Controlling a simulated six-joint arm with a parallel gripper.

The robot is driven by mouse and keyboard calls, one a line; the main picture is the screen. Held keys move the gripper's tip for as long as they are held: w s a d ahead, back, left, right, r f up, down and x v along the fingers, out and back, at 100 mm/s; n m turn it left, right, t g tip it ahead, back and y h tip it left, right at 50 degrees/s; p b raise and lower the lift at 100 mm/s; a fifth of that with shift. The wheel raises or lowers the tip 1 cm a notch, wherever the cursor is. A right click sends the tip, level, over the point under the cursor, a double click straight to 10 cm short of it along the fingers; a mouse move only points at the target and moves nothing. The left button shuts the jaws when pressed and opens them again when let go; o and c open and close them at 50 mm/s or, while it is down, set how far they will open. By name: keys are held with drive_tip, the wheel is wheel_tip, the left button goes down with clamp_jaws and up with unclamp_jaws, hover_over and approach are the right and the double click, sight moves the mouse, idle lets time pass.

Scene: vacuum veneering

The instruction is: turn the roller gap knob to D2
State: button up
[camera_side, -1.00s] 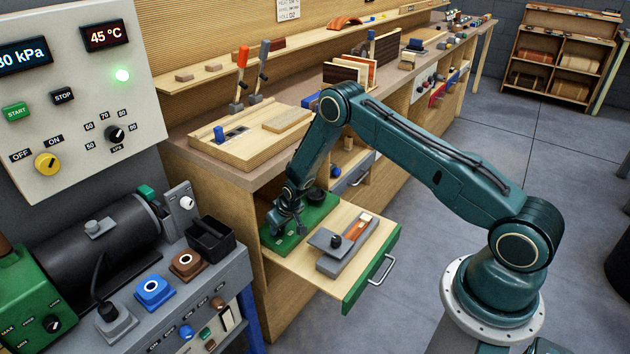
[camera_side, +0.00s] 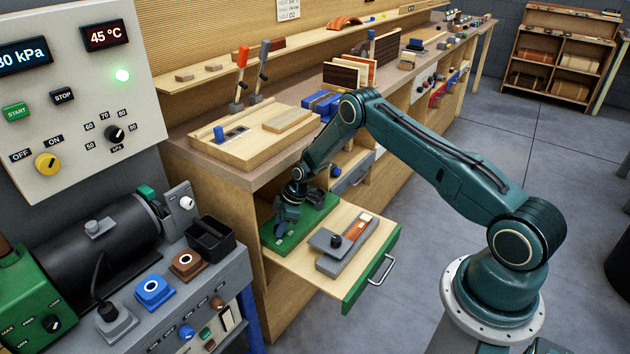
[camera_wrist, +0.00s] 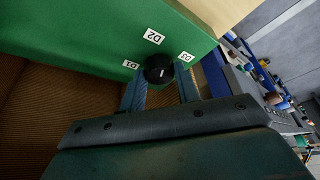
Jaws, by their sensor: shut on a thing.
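The roller gap knob (camera_wrist: 158,70) is black with a small pale mark. It sits on a green panel (camera_wrist: 90,30) labelled D1 (camera_wrist: 131,64), D2 (camera_wrist: 153,37) and D3 (camera_wrist: 187,56) around it. Which label the mark points to I cannot tell. My gripper (camera_wrist: 159,86) has one finger on each side of the knob and is shut on it. In the side view my gripper (camera_side: 286,214) is low over the green panel (camera_side: 298,240) in the pulled-out drawer. There it hides the knob.
A grey block with a black knob (camera_side: 337,241) stands in the same drawer, right of the green panel. The drawer's green front (camera_side: 352,290) has a metal handle. The bench (camera_side: 270,165) overhangs behind. A control console (camera_side: 190,300) stands at left.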

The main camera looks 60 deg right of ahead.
drive_tip(key=shift+n+g, duration=0.6)
drive_tip(key=shift+n, duration=1)
drive_tip(key=shift+y, duration=0.3)
drive_tip(key=o, duration=1)
drive_tip(key=shift+v, duration=3.75)
